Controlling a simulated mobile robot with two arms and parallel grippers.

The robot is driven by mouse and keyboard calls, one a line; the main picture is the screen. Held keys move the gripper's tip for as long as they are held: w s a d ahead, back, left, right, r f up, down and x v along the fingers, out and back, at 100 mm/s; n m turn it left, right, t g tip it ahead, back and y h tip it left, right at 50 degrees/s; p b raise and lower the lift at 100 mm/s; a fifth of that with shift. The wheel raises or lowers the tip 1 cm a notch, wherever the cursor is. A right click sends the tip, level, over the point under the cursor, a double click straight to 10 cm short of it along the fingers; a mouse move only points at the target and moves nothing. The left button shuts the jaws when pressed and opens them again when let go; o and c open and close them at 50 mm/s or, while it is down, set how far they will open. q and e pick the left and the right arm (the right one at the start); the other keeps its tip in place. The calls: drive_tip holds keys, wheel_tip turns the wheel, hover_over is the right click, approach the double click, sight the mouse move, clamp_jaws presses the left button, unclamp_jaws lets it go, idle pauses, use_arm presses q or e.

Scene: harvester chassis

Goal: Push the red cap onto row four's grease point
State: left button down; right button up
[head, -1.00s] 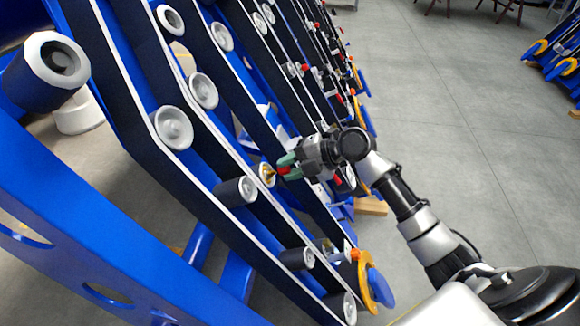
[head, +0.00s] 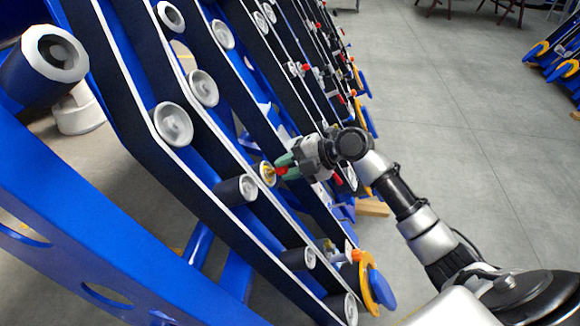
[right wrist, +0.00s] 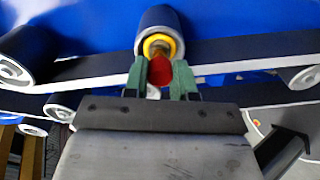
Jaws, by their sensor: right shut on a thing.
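My right gripper (head: 284,167) is shut on the red cap (head: 281,171), which sits between its green fingertips. In the right wrist view the red cap (right wrist: 160,72) shows between the two green fingers (right wrist: 160,78). Right in front of it is a grease point (head: 268,174) with a yellow ring and a brass-coloured middle, set in the end of a roller. The grease point (right wrist: 158,46) is partly hidden by the cap in the right wrist view. I cannot tell whether cap and fitting touch. My left gripper is not in view.
Blue chassis beams with dark belts and several grey rollers (head: 173,124) surround the gripper. A yellow-and-blue wheel (head: 372,283) sticks out lower right. Other red caps show on the rows behind. Open grey floor (head: 450,110) lies to the right.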

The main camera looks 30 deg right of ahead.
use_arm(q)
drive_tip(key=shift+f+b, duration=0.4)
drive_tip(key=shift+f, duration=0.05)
use_arm(e)
drive_tip(key=shift+x, duration=0.75)
drive_tip(key=o, duration=1)
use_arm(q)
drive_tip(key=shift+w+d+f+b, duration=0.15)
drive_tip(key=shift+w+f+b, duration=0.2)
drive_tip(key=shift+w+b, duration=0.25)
use_arm(e)
drive_tip(key=v, duration=1)
drive_tip(key=shift+s+d+r, duration=0.2)
drive_tip(key=shift+s+d, duration=0.05)
drive_tip(key=shift+d, duration=0.05)
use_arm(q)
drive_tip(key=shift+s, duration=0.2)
